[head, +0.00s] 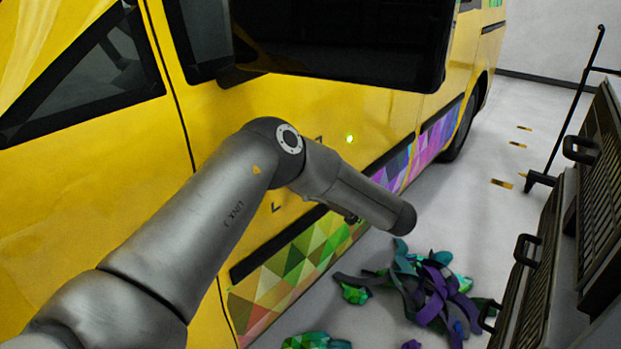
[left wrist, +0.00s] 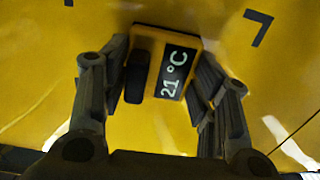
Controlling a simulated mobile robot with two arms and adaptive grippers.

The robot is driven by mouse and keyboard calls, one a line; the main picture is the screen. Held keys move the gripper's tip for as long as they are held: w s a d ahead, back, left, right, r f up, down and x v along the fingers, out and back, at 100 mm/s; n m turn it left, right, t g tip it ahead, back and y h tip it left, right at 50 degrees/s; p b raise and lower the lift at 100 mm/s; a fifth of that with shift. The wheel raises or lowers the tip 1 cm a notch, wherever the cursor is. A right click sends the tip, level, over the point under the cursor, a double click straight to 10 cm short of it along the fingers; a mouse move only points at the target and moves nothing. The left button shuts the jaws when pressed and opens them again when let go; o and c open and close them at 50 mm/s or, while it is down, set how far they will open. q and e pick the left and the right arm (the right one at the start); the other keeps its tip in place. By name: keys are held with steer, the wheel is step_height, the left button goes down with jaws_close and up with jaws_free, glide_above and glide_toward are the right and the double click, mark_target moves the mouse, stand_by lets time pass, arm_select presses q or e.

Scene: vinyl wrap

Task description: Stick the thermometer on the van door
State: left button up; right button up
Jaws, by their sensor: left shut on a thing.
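The thermometer (left wrist: 171,73) is a small yellow block with a dark display reading 21 °C; in the left wrist view it sits between the fingers of my left gripper (left wrist: 163,85), which is shut on it. Behind it is the yellow van door (left wrist: 215,20); I cannot tell whether they touch. A black corner mark (left wrist: 258,26) shows on the door, up and right of the thermometer. My right gripper is not in view.
A heap of coloured vinyl scraps (head: 430,290) lies on the floor beside the van. A grey tool cabinet (head: 560,245) with handles stands at the right, with a black stand (head: 575,110) behind it.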

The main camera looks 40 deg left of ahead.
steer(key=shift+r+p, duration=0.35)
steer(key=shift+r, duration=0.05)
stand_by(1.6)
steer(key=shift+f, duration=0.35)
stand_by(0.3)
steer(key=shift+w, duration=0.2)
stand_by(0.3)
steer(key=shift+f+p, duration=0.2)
steer(key=shift+p, duration=0.15)
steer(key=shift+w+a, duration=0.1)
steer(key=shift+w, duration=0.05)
stand_by(0.5)
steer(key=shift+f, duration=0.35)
stand_by(0.9)
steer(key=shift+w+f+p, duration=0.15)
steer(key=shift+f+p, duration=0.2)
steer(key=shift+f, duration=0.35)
stand_by(1.9)
